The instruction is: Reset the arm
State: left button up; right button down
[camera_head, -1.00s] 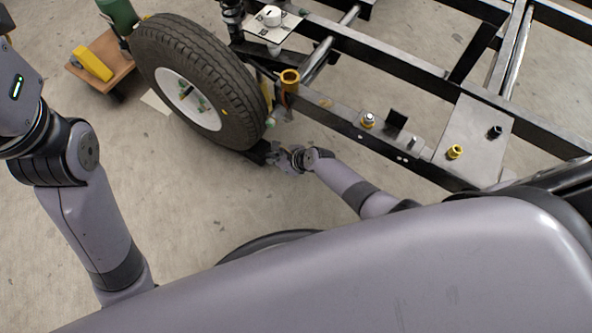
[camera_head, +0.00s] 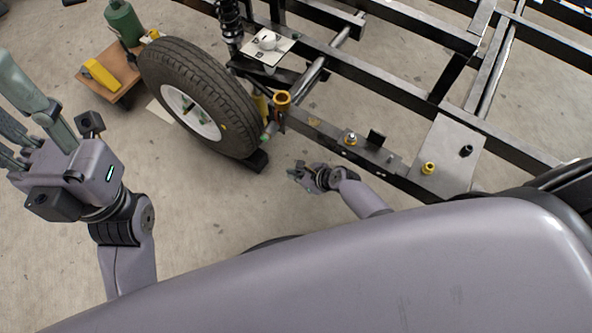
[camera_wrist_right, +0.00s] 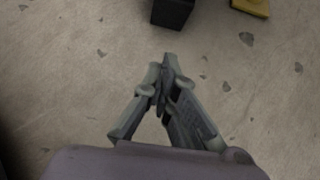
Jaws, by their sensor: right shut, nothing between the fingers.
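My right gripper (camera_head: 296,173) is near the middle of the head view, above the floor, to the right of and below the wheel (camera_head: 197,95). In the right wrist view its fingertips (camera_wrist_right: 166,70) meet, with nothing between them. My left gripper (camera_head: 18,112) is raised at the left edge of the head view. Its grey-green fingers are spread apart and look empty; part of them is cut off by the picture edge.
A black frame (camera_head: 390,88) with a metal plate (camera_head: 448,150) fills the upper right. A dark block (camera_head: 257,162) sits at the wheel's base. A wooden dolly (camera_head: 112,72) with a green bottle (camera_head: 122,22) stands at upper left. The concrete floor between the arms is clear.

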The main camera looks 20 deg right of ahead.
jog(key=shift+s+d+r, duration=0.2)
jog(key=shift+s+r, duration=0.05)
